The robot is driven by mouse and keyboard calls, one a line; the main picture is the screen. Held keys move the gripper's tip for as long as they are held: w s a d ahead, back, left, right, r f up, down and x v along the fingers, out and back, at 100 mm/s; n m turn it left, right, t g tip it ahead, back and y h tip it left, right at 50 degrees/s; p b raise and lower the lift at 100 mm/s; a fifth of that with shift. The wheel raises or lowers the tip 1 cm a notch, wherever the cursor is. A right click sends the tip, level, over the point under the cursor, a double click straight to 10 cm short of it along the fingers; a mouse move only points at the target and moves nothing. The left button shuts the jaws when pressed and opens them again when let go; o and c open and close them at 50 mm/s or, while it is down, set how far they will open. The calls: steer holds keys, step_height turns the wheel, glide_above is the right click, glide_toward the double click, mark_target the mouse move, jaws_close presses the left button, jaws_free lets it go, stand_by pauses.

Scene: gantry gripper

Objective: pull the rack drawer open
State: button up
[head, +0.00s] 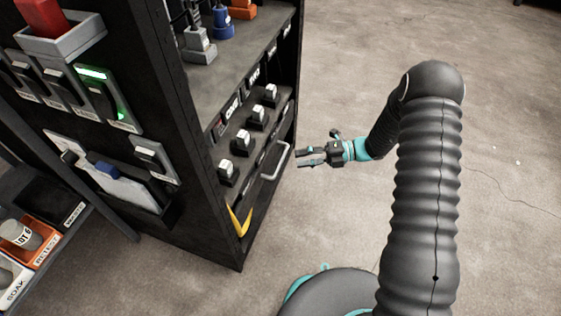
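The black rack (205,185) stands left of centre. Its drawer (262,195) is low on the side that faces my arm and looks shut. A pale bar handle (277,166) sticks out from the drawer front. My gripper (303,158) is just right of the handle in the head view, pointing left towards the rack. Its two fingers are apart with nothing seen between them. A small gap shows between the fingertips and the handle; the depth between them is hard to tell.
Several dark knob-like items with white labels (257,115) stand on the shelf above the drawer. A yellow piece (239,221) is at the rack's lower corner. A side shelf with trays (35,235) is at lower left. The concrete floor (340,60) right of the rack is clear.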

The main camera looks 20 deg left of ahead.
mark_target(281, 160)
steer(key=x, duration=0.7)
steer(key=shift+a, duration=0.25)
jaws_close()
